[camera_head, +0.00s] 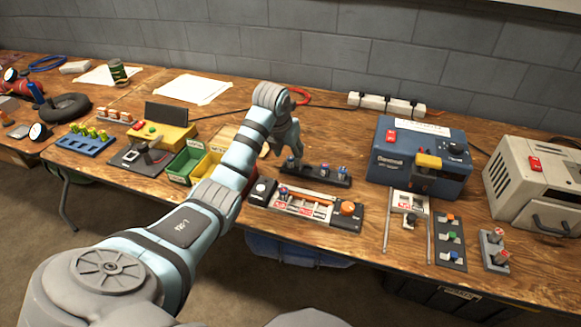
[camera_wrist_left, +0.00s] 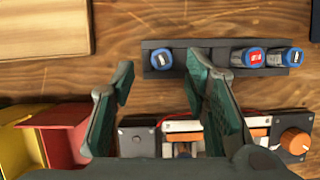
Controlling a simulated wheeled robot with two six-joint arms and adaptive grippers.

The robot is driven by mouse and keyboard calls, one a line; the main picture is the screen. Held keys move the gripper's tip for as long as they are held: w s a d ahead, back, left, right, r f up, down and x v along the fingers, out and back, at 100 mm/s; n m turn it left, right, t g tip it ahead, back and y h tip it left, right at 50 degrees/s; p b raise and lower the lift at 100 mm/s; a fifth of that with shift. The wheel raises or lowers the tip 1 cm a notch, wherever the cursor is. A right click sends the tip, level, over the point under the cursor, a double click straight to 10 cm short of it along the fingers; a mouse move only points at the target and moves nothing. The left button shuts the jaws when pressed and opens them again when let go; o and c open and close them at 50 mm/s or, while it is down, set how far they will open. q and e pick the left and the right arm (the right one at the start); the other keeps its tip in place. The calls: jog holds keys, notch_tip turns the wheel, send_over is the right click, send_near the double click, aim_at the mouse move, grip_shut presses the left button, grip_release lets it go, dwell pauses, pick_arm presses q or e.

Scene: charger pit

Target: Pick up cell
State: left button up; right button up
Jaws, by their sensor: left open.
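A dark rack (camera_head: 310,174) holds three upright cells with blue tops near the middle of the table. In the left wrist view the rack (camera_wrist_left: 205,62) shows a left cell (camera_wrist_left: 161,59) apart from a middle cell (camera_wrist_left: 250,57) with a red mark and a right cell (camera_wrist_left: 292,57). My left gripper (camera_head: 283,158) is open over the rack's left end. In the left wrist view its fingers (camera_wrist_left: 158,78) stand on either side of the left cell in the picture, with nothing gripped. Contact cannot be told. My right gripper is not in view.
A charger unit (camera_head: 265,190) with an orange knob lies in front of the rack. Green and yellow bins (camera_head: 187,166) stand to the left. A blue machine (camera_head: 405,155) stands to the right. The table behind the rack is mostly clear.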

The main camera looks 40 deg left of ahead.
aim_at(290, 158)
pick_arm(q)
jog(key=x, duration=0.3)
jog(key=shift+w+d+b, duration=0.1)
jog(key=shift+w+b, duration=0.1)
jog(key=shift+b, duration=0.1)
jog(key=shift+r, duration=0.1)
grip_shut()
